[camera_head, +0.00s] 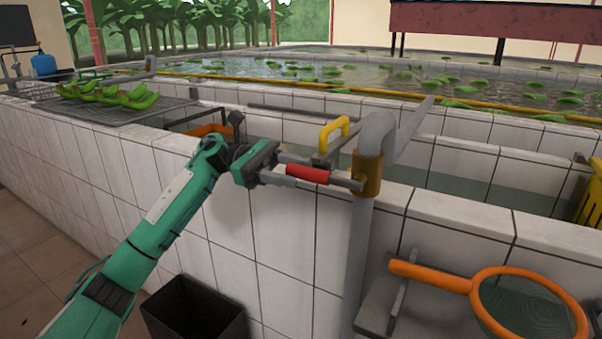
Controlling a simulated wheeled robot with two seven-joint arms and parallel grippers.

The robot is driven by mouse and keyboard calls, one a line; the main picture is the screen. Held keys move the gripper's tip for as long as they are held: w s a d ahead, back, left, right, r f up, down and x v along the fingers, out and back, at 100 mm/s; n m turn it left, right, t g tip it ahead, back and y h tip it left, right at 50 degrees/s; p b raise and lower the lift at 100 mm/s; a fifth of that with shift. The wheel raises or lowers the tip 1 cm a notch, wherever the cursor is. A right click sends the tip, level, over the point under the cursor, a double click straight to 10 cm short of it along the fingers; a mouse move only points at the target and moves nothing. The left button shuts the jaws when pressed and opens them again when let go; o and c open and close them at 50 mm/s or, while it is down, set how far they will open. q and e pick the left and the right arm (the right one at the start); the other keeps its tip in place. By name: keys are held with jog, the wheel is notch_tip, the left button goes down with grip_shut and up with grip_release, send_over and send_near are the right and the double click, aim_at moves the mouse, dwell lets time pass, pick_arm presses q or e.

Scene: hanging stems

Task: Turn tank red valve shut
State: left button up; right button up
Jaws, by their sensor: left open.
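The tank valve has a red lever handle (308,174) that sticks out to the left, nearly level, from a brass-coloured valve body (367,176). The body sits on a grey upright pipe (357,258) in front of the tiled tank wall. My left gripper (296,171) comes in from the left, open, with its fingers pointing right at the red handle. The handle's left part lies at or between the fingers; I cannot tell whether they touch it. My right gripper is not in view.
An orange-rimmed net (528,306) lies on a grey shelf at lower right. A black bin (194,312) stands below my left arm. Green bananas (108,93) lie on a rack on the wall. A yellow handle (334,134) stands just behind the valve. Water tanks fill the back.

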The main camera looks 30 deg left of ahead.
pick_arm(q)
jog(key=a, duration=1.1)
jog(key=shift+w+a+f, duration=0.15)
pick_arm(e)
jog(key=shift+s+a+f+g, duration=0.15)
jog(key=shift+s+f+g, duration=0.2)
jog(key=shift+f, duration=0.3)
